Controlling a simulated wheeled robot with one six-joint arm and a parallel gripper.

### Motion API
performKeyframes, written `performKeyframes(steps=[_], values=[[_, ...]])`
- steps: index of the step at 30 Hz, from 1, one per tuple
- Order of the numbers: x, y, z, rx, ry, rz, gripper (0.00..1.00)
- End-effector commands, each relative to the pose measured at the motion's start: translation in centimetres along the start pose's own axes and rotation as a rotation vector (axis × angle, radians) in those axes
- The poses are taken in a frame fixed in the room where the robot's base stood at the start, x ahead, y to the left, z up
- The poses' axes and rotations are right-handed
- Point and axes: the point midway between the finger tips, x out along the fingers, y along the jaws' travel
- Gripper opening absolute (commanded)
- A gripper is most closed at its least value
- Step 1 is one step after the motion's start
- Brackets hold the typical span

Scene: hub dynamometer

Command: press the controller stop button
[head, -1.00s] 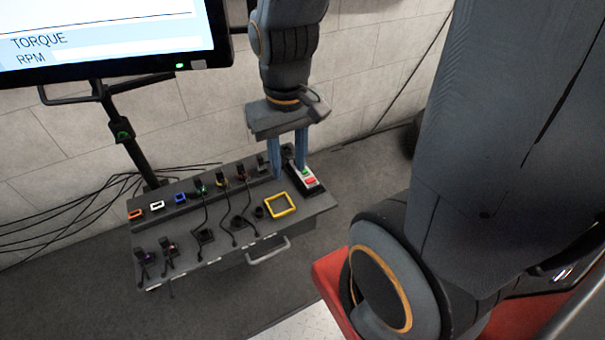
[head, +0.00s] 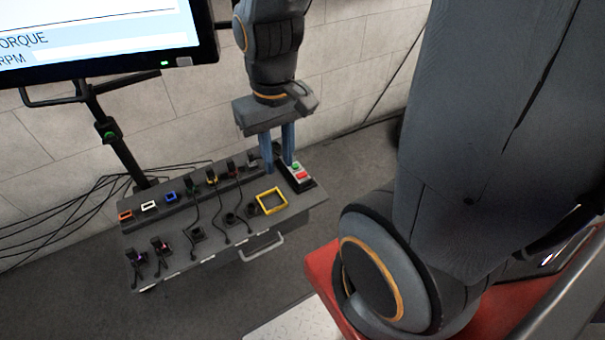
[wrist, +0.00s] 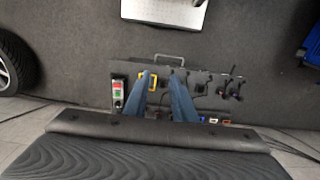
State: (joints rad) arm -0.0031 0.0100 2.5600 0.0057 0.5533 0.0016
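The controller is a small black box with a white face (head: 292,181) at the right end of the grey bench panel. It carries a red button (head: 301,175), the likely stop button, and a green one (head: 295,166) behind it. My gripper (head: 277,168) points down just left of the box in the head view. Its two blue fingers are apart with nothing between them. In the wrist view the red button (wrist: 117,86) lies left of both fingertips (wrist: 161,76). Whether a fingertip touches the panel cannot be told.
A yellow square frame (head: 271,201) lies on the panel near the box. Several plugs, cables and coloured sockets fill the panel's left part. A monitor (head: 100,40) on a stand is at the upper left. A drawer-like handle (head: 262,247) sticks out in front.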

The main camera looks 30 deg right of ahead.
Motion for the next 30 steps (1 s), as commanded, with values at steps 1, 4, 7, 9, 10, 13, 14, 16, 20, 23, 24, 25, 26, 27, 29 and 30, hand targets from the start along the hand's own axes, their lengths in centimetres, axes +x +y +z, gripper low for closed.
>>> performKeyframes(steps=[1,4,7,9,10,13,14,16,20,23,24,25,26,27,29,30], values=[[0.00,0.00,0.00,0.000,0.000,0.000,0.14],[0.00,0.00,0.00,0.000,0.000,0.000,0.00],[0.00,0.00,0.00,0.000,0.000,0.000,0.00],[0.00,0.00,0.00,0.000,0.000,0.000,0.00],[0.00,0.00,0.00,0.000,0.000,0.000,0.00],[0.00,0.00,0.00,0.000,0.000,0.000,0.00],[0.00,0.00,0.00,0.000,0.000,0.000,0.00],[0.00,0.00,0.00,0.000,0.000,0.000,0.00],[0.00,0.00,0.00,0.000,0.000,0.000,0.00],[0.00,0.00,0.00,0.000,0.000,0.000,0.00],[0.00,0.00,0.00,0.000,0.000,0.000,0.00],[0.00,0.00,0.00,0.000,0.000,0.000,0.00],[0.00,0.00,0.00,0.000,0.000,0.000,0.00],[0.00,0.00,0.00,0.000,0.000,0.000,0.00],[0.00,0.00,0.00,0.000,0.000,0.000,0.00],[0.00,0.00,0.00,0.000,0.000,0.000,0.00]])
